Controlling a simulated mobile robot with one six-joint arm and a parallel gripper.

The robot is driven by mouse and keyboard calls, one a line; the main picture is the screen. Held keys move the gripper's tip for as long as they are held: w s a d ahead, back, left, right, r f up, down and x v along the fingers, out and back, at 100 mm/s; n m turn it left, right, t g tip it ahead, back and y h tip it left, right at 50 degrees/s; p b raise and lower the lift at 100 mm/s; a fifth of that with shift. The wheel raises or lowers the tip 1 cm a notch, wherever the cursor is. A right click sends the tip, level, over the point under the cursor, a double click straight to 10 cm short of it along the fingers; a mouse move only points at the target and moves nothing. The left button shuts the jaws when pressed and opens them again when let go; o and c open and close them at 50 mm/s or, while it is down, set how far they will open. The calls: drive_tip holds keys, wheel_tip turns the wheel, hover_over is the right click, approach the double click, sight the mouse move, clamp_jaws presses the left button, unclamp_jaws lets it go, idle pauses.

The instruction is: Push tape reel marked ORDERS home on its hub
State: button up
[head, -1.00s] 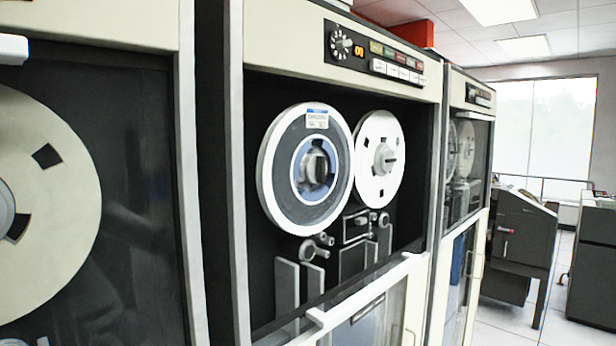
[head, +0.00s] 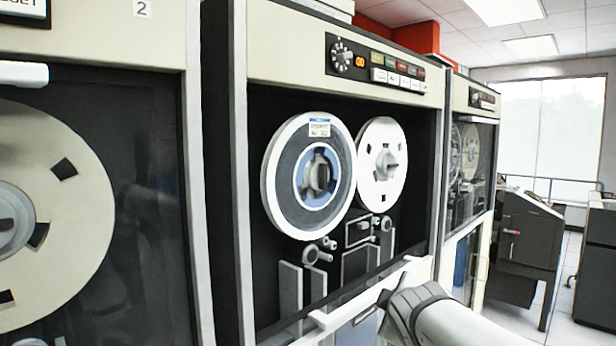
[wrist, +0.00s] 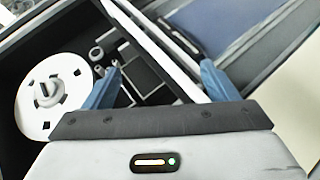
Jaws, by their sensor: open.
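The tape reel (head: 285,190) with a blue-and-white label (head: 320,127) sits at the left of the open tape drive; the label's text is too blurred to read. Its hub (head: 318,176) shows at its centre inside a blue ring. I cannot tell whether the reel is fully seated. In the wrist view, my gripper (wrist: 159,85) has its blue fingers spread apart with nothing held. The labelled reel is not seen there.
A white reel (head: 381,165) is right of the labelled one; a white reel with a knob also shows in the wrist view (wrist: 52,97). Guide rollers (head: 318,252) sit below the reels. A pale ledge (head: 350,305) crosses the front. Another drive stands at left.

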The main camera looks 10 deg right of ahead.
drive_tip(key=shift+o, duration=0.8)
drive_tip(key=w+d+r+n+t, duration=0.1)
drive_tip(key=w+r+n+t, duration=0.1)
drive_tip(key=r, duration=0.5)
drive_tip(key=shift+w+r+n+t, duration=0.2)
drive_tip(key=shift+w+n+t, duration=0.2)
drive_tip(key=shift+w+n, duration=0.55)
drive_tip(key=shift+o, duration=1)
wheel_tip(320, 180, up, 9)
drive_tip(key=w+a+n+t+y+p, duration=0.1)
drive_tip(key=w+n+t+y, duration=0.2)
drive_tip(key=n, duration=0.7)
drive_tip(key=shift+a+r+y, duration=0.2)
drive_tip(key=shift+a+y, duration=0.15)
drive_tip(key=shift+y, duration=0.15)
drive_tip(key=n+g+y+p, duration=0.25)
drive_tip(key=n+y, duration=0.75)
drive_tip(key=n, duration=0.9)
approach(326, 178)
drive_tip(key=w, duration=0.2)
drive_tip(key=shift+g, duration=0.35)
drive_tip(key=shift+w+a+r+p, duration=0.25)
drive_tip(key=shift+w+a+p, duration=0.2)
drive_tip(key=shift+w+a, duration=0.45)
drive_tip(key=shift+w+a+r+p, duration=0.2)
drive_tip(key=shift+w+a+p, duration=0.25)
drive_tip(key=shift+w+a, duration=0.4)
drive_tip(key=shift+w+a+f, duration=0.1)
drive_tip(key=shift+w+a, duration=0.25)
drive_tip(key=shift+w+a, duration=0.1)
